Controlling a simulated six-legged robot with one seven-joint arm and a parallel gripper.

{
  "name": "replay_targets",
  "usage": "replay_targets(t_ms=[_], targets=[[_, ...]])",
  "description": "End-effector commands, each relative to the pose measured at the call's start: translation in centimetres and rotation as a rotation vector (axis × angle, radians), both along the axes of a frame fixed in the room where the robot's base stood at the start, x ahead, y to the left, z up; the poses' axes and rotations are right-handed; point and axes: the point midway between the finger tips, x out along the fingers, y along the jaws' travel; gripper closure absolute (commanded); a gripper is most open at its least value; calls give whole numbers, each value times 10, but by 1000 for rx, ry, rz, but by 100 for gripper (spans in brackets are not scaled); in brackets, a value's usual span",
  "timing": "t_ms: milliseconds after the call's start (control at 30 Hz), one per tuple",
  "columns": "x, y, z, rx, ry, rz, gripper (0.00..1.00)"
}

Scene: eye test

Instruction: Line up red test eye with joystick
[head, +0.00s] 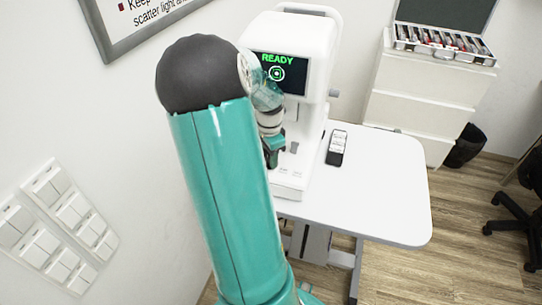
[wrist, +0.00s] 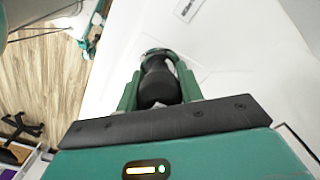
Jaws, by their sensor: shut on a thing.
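The white eye-test machine (head: 307,50) stands on the table. Its dark screen (head: 277,73) shows green "READY" above a green ring-like symbol. I see no red test eye on the screen or elsewhere. The joystick (wrist: 158,84), black with a rounded end, stands between the green fingers of my gripper (wrist: 158,66) in the wrist view. The fingers are shut on it from both sides. In the head view my gripper (head: 273,146) is at the machine's front, partly behind my arm, and the joystick cannot be made out there.
A small grey and black handheld device (head: 337,147) lies on the white table (head: 385,190), right of the machine. The table's right side is clear. Behind stand a white drawer cabinet (head: 425,100) with an open lens case (head: 445,42) and a black bin (head: 465,147).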

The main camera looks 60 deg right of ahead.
Motion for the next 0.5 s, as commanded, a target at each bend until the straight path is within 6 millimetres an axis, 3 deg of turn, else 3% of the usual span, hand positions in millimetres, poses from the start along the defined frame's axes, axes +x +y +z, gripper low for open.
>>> replay_targets(t_ms=[333, 367, 467, 500], targets=[[-1, -2, 2, -4, -2, -2, 86], [-1, -2, 2, -4, -2, -2, 59], [-1, -1, 1, -3, -1, -2, 40], [-1, -1, 1, -3, -1, -2, 38]])
